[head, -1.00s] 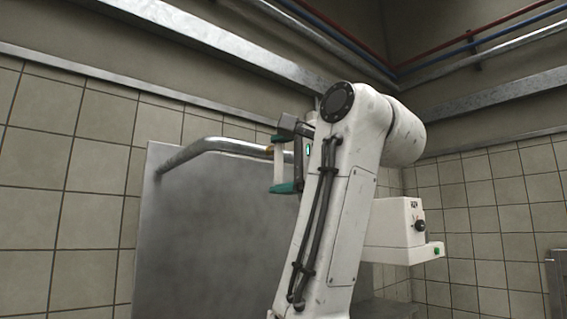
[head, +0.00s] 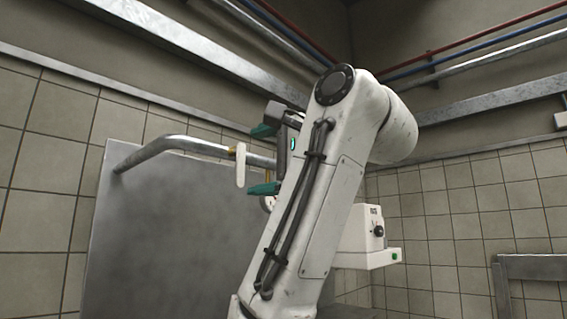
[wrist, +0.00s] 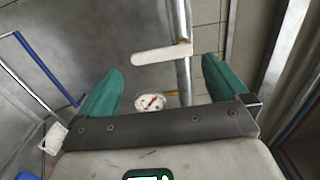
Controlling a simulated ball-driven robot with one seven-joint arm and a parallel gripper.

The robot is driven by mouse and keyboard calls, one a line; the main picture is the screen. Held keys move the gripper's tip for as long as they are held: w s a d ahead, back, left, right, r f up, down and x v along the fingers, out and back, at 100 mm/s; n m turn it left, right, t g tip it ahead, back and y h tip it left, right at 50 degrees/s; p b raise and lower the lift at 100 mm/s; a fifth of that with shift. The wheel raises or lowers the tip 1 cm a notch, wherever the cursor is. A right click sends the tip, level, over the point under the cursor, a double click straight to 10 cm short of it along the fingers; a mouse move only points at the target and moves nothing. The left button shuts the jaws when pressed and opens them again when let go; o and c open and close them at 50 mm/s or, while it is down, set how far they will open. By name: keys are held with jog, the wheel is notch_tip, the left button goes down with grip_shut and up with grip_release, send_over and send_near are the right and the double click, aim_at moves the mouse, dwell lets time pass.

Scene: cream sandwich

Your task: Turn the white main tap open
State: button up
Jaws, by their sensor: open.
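The white tap handle (head: 241,165) hangs upright from a brass fitting on a bent metal pipe (head: 190,143), crosswise to the pipe. My gripper (head: 263,160) is open and empty, just right of the handle in the head view, with one green finger above the pipe and one below. In the wrist view, the handle (wrist: 155,56) lies across the picture beyond and between the fingertips of my gripper (wrist: 165,78), apart from both. The pipe (wrist: 183,50) runs between the fingers.
A round gauge with a red needle (wrist: 150,102) shows between the fingers. A grey metal panel (head: 160,230) stands behind the pipe. A white box with a black knob and green button (head: 368,238) is right of my arm. A blue-edged frame (wrist: 45,68) is at left.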

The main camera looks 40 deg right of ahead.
jog(key=s+b, duration=0.6)
jog(key=b, duration=0.1)
jog(key=shift+d, duration=0.15)
jog(key=shift+f, duration=0.1)
dwell(0.6)
